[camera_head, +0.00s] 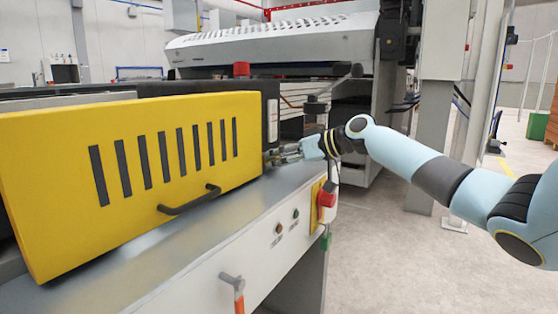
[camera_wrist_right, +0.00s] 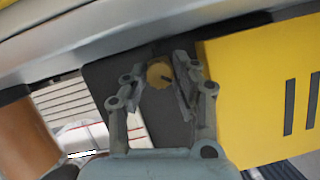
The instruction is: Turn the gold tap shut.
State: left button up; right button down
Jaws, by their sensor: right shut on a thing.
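The gold tap (camera_wrist_right: 158,74) shows in the right wrist view as a round gold piece with a small dark mark. It sits against a dark panel (camera_wrist_right: 110,70). My right gripper (camera_wrist_right: 159,84) has its fingers on either side of the tap and is shut on it. In the head view my right gripper (camera_head: 283,154) reaches in from the right, at the right end of the yellow cover. The tap is hard to make out there, largely hidden by the fingers. My left gripper is not in view.
The yellow slotted cover (camera_head: 75,170) with a dark handle (camera_head: 188,200) stands on the grey machine bench (camera_head: 215,222) left of my gripper. A red button (camera_head: 326,198) is below my right wrist. An orange-tipped lever (camera_head: 238,295) sticks out in front. The floor at right is open.

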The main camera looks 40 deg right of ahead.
jog(key=shift+d+m+y, duration=0.1)
jog(key=shift+m+y, duration=0.4)
jog(key=shift+m, duration=0.3)
jog(key=shift+w+f+m+y+b, duration=0.1)
jog(key=shift+m+y+b, duration=0.3)
jog(key=shift+m, duration=0.2)
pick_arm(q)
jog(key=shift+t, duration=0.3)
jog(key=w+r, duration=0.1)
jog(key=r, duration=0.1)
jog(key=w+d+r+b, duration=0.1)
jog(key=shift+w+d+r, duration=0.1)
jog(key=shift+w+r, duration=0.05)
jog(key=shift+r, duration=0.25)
pick_arm(e)
jog(key=m+y, duration=0.2)
jog(key=m, duration=0.2)
jog(key=shift+d+y, duration=0.1)
jog(key=shift+y, duration=0.3)
jog(key=shift+m, duration=0.3)
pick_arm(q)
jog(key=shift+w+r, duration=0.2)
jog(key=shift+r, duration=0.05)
